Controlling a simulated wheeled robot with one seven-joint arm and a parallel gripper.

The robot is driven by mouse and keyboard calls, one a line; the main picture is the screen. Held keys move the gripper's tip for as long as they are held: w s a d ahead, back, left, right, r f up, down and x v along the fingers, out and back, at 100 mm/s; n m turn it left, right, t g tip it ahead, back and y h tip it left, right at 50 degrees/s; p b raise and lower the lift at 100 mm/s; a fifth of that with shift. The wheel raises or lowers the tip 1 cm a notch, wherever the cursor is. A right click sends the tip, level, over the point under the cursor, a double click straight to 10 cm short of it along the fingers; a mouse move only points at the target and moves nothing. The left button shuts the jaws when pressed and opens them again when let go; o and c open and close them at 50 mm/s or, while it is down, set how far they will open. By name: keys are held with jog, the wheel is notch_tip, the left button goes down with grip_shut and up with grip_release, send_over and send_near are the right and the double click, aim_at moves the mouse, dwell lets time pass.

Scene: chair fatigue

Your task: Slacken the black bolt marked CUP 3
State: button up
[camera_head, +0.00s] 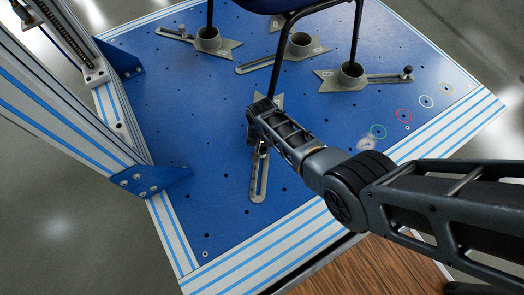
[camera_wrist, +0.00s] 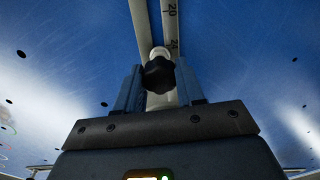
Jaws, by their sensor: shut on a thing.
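A black bolt (camera_wrist: 158,74) with a knobbed head is between my gripper's two blue fingers in the wrist view, and my gripper (camera_wrist: 158,88) is shut on it. The bolt sits over a pale slotted bar (camera_wrist: 170,30) that carries the numbers 20 and 24. In the head view my gripper (camera_head: 261,150) is low over the slotted bar (camera_head: 259,185) of the front cup fixture. The bolt is hidden there behind my wrist. The cup of this fixture is also mostly hidden by my arm. I cannot read a CUP 3 mark.
Several other grey cups with slotted bars stand on the blue plate (camera_head: 205,160), among them one on the right (camera_head: 350,75) with a dark knob (camera_head: 407,70). Dark chair legs (camera_head: 281,50) rise behind my wrist. A striped frame post (camera_head: 60,105) stands at the left.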

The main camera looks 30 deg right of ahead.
jog(key=shift+n, duration=0.7)
jog(key=shift+n, duration=0.7)
jog(key=o, duration=0.6)
jog(key=shift+o, duration=0.2)
jog(key=shift+r, duration=0.15)
notch_tip(320, 180, up, 8)
jog(key=p, duration=0.5)
jog(key=shift+f, duration=0.2)
